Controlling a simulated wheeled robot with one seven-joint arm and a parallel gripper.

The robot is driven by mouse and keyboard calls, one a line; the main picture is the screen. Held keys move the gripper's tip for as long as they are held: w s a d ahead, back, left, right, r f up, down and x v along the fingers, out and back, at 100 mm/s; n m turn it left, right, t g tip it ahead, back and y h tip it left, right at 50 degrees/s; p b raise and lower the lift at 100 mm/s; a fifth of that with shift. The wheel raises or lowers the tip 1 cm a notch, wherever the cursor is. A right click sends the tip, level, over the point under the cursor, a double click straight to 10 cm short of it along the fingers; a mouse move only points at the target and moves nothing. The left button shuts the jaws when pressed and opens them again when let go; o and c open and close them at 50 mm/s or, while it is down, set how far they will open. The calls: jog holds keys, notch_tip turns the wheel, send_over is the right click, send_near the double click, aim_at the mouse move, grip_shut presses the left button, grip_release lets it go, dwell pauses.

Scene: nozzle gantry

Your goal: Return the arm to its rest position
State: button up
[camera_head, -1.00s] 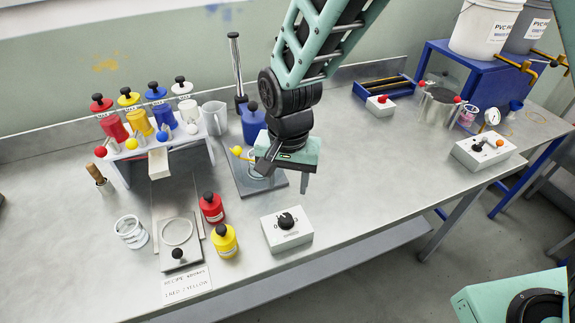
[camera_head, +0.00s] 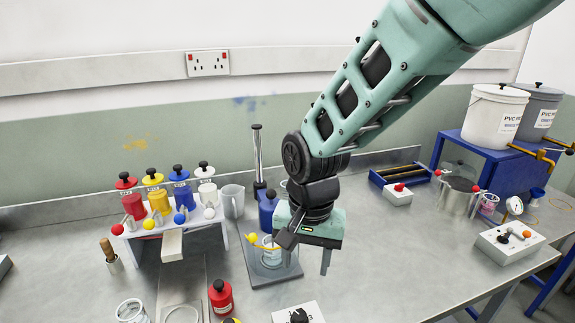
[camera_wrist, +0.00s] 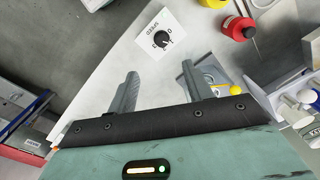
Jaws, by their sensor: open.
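My arm (camera_head: 375,85) reaches down from the upper right in the head view, its green lattice link slanting over the bench. My gripper (camera_head: 308,256) points down above the bench, in front of the mixing stand with a yellow knob (camera_head: 252,238). In the wrist view my gripper (camera_wrist: 168,80) has its two fingers wide apart, with nothing between them but bench top. The beaker (camera_head: 271,255) at the stand is partly hidden by my gripper.
The dispenser rack (camera_head: 150,243) with coloured bottles stands to the left. The white dial box (camera_head: 297,314) and red bottle (camera_head: 221,297) are at the front edge of the view. The white switch box (camera_head: 508,242) is at right.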

jog(key=s+d+r+n, duration=0.1)
jog(key=s+d+n, duration=0.4)
jog(key=s, duration=0.3)
jog(key=s+d+r+n+b, duration=0.1)
jog(key=s+d+n, duration=0.3)
jog(key=s, duration=0.5)
jog(key=shift+s+d+r+n+b, duration=0.15)
jog(key=shift+d+r+n+b, duration=0.2)
jog(key=shift+r+n, duration=0.45)
